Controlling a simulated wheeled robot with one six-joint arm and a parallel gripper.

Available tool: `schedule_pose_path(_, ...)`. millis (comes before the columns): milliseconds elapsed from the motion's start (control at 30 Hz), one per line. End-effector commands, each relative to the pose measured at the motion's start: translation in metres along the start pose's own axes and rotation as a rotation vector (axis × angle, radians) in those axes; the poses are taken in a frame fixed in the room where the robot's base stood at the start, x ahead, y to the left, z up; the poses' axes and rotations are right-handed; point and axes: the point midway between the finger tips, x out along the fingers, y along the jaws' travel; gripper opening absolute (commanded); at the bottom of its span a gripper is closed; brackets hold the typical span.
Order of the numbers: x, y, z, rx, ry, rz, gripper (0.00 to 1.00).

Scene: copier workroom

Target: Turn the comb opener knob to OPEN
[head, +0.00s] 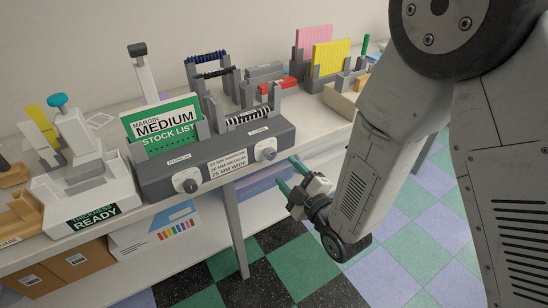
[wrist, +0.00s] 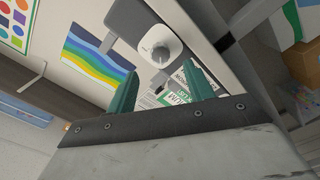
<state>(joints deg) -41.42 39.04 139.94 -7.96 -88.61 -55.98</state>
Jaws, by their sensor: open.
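The comb opener knob (head: 265,151) is a grey grip on a white round-cornered plate, at the right end of the dark grey binding machine's front (head: 160,180). Its small label above is too small to read surely. My gripper (head: 290,172) has two teal fingers, open and empty, in front and to the right of this knob, apart from it. In the wrist view, a knob (wrist: 160,52) shows just beyond and between the open fingertips (wrist: 161,70); it looks like the comb knob. Its pointer's setting cannot be read.
A second, similar knob (head: 187,182) labelled PUNCH is at left. A stock list card (head: 165,127) stands behind it. A white thickness gauge (head: 85,170) is left on the table. Upright holders with yellow sheets (head: 331,57) stand at the back. Open floor lies before the table.

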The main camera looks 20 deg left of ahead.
Motion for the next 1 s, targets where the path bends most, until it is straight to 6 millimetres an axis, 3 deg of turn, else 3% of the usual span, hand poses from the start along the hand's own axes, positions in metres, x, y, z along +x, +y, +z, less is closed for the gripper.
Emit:
schedule_pose_path(500,0.069,-0.001,-0.001,-0.002,0.006,0.005,0.52)
schedule_pose_path(867,0.076,0.0,-0.001,-0.002,0.005,0.004,0.52)
schedule_pose_path(1000,0.076,0.0,-0.001,-0.002,0.005,0.004,0.19)
